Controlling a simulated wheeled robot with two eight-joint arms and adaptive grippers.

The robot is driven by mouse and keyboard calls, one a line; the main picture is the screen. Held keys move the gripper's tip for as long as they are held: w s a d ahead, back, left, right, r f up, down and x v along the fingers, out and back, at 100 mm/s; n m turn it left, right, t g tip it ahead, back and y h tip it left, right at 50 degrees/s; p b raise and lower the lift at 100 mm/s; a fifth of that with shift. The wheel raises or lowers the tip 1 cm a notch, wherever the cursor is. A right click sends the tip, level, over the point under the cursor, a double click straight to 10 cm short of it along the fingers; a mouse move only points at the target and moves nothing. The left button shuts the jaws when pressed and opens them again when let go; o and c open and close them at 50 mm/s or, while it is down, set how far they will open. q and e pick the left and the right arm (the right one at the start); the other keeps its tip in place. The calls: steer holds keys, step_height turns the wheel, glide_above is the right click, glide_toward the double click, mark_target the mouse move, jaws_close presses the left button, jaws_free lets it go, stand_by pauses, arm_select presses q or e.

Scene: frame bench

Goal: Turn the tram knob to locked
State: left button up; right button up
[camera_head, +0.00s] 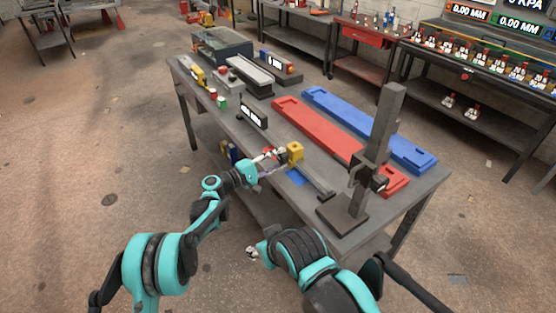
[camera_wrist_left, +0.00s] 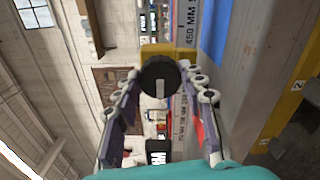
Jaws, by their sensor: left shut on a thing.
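The tram knob (camera_wrist_left: 153,72) is a round black knob with a pale line that runs upright in the left wrist view. It sits in front of a yellow block (camera_wrist_left: 168,51), which shows in the head view (camera_head: 295,150) on the bench. My left gripper (camera_head: 272,156) is at the near side of that block. In the left wrist view its fingers (camera_wrist_left: 160,80) are on either side of the knob, shut on it. The knob is hidden in the head view. Of my right gripper, only small pale parts (camera_head: 252,252) show at the bottom, beside my right arm.
A dark post on a base (camera_head: 342,214) stands at the bench's right end. Red (camera_head: 318,128) and blue (camera_head: 350,118) long trays lie behind the block. A small sign (camera_head: 253,116) stands to its left. A blue patch (camera_head: 295,177) lies near the block.

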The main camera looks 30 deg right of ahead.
stand_by(0.4)
arm_select(q)
steer(key=o, duration=1.2)
steer(key=shift+c, duration=0.2)
steer(key=s+a, duration=0.1)
steer(key=a, duration=1.1)
